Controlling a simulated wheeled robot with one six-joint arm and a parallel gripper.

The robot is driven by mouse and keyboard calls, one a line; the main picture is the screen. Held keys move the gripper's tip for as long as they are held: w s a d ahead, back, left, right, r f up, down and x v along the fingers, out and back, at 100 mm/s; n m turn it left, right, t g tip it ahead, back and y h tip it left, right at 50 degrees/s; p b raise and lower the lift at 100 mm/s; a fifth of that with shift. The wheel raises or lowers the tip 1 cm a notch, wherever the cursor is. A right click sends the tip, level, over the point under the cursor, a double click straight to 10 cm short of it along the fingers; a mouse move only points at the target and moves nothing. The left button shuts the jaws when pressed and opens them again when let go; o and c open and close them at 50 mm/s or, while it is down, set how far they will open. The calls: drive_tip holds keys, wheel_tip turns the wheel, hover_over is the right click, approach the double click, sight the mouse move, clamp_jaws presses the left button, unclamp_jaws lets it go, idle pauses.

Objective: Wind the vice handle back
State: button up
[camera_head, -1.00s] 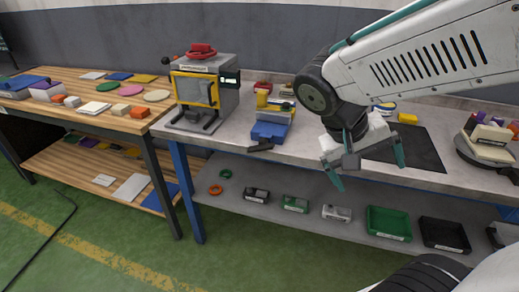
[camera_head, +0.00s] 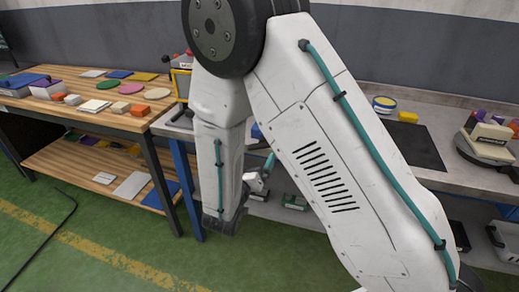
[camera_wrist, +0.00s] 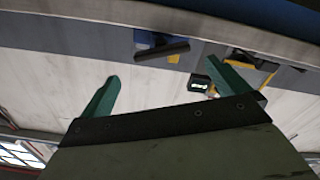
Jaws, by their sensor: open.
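The vice is almost wholly hidden behind my arm in the head view; only a small blue patch of the vice (camera_head: 256,131) shows. In the wrist view a dark bar, apparently the vice handle (camera_wrist: 160,52), lies across in front of a blue part. My gripper (camera_wrist: 163,69) has its two green fingers spread wide, with the bar beyond and roughly between their tips. No contact shows. In the head view my gripper (camera_head: 264,172) is mostly hidden behind my arm, low at the bench's front edge.
The wooden table (camera_head: 140,122) with coloured pieces stands left. A dark mat (camera_head: 414,145) and a turntable (camera_head: 488,140) lie right. Green floor is free in front.

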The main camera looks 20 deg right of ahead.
sight(260, 148)
drive_tip(key=x, duration=0.7)
drive_tip(key=shift+w+d, duration=0.1)
drive_tip(key=shift+w, duration=0.15)
drive_tip(key=c, duration=0.8)
